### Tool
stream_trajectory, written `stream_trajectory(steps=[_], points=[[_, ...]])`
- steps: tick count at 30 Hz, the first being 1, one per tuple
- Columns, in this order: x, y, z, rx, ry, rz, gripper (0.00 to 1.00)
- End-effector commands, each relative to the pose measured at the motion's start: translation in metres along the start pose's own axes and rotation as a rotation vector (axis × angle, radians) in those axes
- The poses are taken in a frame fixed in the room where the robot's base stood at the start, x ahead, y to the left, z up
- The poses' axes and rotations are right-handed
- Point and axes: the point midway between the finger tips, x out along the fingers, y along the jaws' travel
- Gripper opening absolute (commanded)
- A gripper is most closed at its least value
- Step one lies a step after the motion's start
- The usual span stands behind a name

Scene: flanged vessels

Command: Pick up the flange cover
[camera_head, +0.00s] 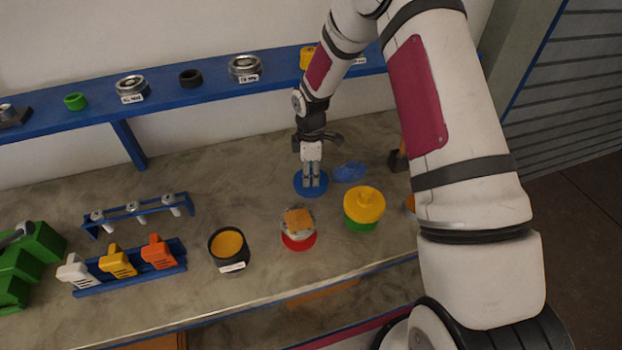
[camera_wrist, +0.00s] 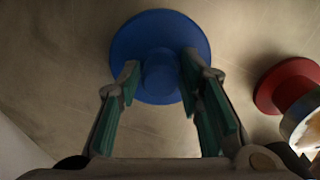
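A round blue cover (camera_head: 301,190) with a central knob lies on the worktop; I take it as the flange cover. In the wrist view the blue cover (camera_wrist: 122,45) is a flat disc, its knob (camera_wrist: 160,78) facing me. My gripper (camera_head: 312,184) points straight down over it. In the wrist view, the green-padded fingertips of my gripper (camera_wrist: 160,72) stand on either side of the knob. The gripper looks open, with a narrow gap beside the knob. Whether a fingertip touches it is hard to tell.
A red-based vessel (camera_head: 299,240) and a yellow-topped green vessel (camera_head: 364,207) stand close by on the near right. A crumpled blue item (camera_head: 350,171) lies right of my gripper. A blue shelf (camera_head: 210,95) runs behind. A black cup (camera_head: 229,250) stands left. Bare worktop (camera_head: 240,190) lies left of the cover.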

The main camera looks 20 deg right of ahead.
Motion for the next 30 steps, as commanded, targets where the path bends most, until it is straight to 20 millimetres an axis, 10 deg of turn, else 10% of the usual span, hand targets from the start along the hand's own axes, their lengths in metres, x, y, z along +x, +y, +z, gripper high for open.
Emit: stream_trajectory(steps=[3, 14, 30], points=[[0.000, 0.000, 0.000, 0.000, 0.000, 0.000, 0.00], [-0.004, 0.001, 0.000, 0.001, 0.000, 0.001, 0.00], [-0.089, 0.001, 0.000, 0.001, 0.001, 0.002, 0.00]])
